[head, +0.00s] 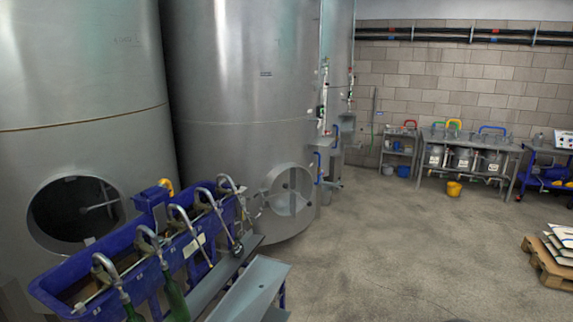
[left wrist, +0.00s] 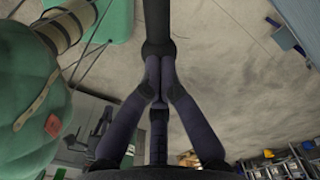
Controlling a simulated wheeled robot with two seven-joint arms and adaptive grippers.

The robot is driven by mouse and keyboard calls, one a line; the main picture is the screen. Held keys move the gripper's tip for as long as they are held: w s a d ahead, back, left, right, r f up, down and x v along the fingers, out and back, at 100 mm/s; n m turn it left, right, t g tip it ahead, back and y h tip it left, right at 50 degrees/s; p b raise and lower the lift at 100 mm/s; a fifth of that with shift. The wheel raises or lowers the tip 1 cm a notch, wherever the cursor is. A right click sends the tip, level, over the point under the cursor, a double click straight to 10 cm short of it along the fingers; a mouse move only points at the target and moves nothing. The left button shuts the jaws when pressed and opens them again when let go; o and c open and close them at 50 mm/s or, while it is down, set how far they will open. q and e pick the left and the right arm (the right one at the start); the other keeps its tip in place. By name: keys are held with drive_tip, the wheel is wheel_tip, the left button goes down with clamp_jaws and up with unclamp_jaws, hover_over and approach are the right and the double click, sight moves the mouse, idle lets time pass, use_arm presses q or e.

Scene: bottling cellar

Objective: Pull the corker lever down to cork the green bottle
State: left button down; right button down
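In the left wrist view my left gripper (left wrist: 158,75) has its dark fingers drawn together at the middle of the picture. They close around a dark bar (left wrist: 158,18) that runs in from the top edge and has a thicker collar at the fingertips; it looks like the corker lever. Its far end is out of the picture. In the head view neither gripper shows. A green bottle (head: 175,299) stands under a spout of the blue filler trough, cut off by the bottom edge. I cannot tell whether it is the task's bottle. The corker's body cannot be made out.
The blue filler trough (head: 75,262) with several curved spouts stands at lower left, before steel tanks (head: 245,90). A grey bench (head: 470,142), a yellow bucket (head: 454,189) and a pallet (head: 545,266) stand to the right. The middle floor is clear. A large green rounded thing (left wrist: 28,115) is near the left wrist.

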use_arm(q)
drive_tip(key=shift+f, duration=0.1)
drive_tip(key=shift+s+d+f+b, duration=0.1)
drive_tip(key=shift+f+b, duration=1.05)
drive_tip(key=shift+f, duration=0.15)
drive_tip(key=shift+r, duration=0.1)
drive_tip(key=shift+r, duration=0.15)
wheel_tip(320, 180, up, 9)
drive_tip(key=p, duration=0.7)
drive_tip(key=shift+p, duration=0.3)
